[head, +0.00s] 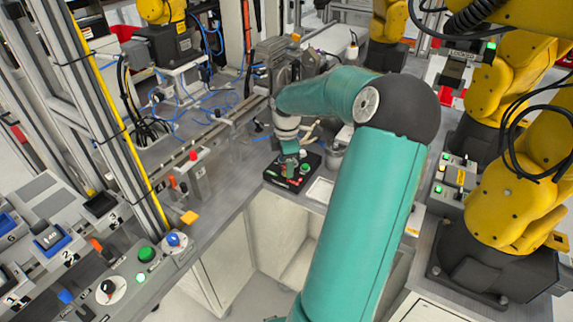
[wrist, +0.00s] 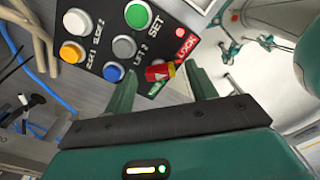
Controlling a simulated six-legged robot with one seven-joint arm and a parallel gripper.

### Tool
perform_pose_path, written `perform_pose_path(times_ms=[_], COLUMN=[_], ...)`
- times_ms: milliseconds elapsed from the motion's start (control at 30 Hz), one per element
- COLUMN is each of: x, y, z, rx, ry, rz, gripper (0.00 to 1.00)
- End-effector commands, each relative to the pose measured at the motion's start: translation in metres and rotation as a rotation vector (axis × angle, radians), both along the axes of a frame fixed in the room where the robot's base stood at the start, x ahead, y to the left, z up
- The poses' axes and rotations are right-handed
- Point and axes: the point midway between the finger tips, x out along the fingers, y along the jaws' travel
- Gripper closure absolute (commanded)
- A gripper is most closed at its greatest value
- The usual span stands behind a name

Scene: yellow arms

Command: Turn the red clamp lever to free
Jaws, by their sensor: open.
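The small red clamp lever (wrist: 161,72), with a yellow part, is on a black control box (wrist: 200,22) in the wrist view. A red LOCK label (wrist: 186,48) is beside it at upper right, and a green label (wrist: 157,88) is partly visible below it. My gripper (wrist: 159,78) is open, with one teal finger on each side of the lever. I cannot tell whether either finger touches it. In the head view, my gripper (head: 290,148) is over the box (head: 291,183), and the lever cannot be made out clearly.
Green (wrist: 137,15), white (wrist: 105,28), blue (wrist: 124,46), orange (wrist: 72,52) and other round buttons sit close to the left finger. Blue cables (wrist: 50,92) lie at the left. Yellow robot arms (head: 520,140) stand to the right in the head view.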

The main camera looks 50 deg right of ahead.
Motion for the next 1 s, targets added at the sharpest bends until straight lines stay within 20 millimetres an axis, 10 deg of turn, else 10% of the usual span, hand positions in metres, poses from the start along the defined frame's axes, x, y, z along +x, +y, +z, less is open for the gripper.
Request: perform_pose_path(times_ms=[367,633,1000], x=[0.0000,0.0000,0.0004], y=[0.0001,0.0001,0.0007], z=[-0.0094,-0.0092,-0.0090], rx=[-0.001,-0.001,-0.001], ry=[0.000,0.000,0.000], rz=[0.000,0.000,-0.051], gripper=[0.44,0.88,0.88])
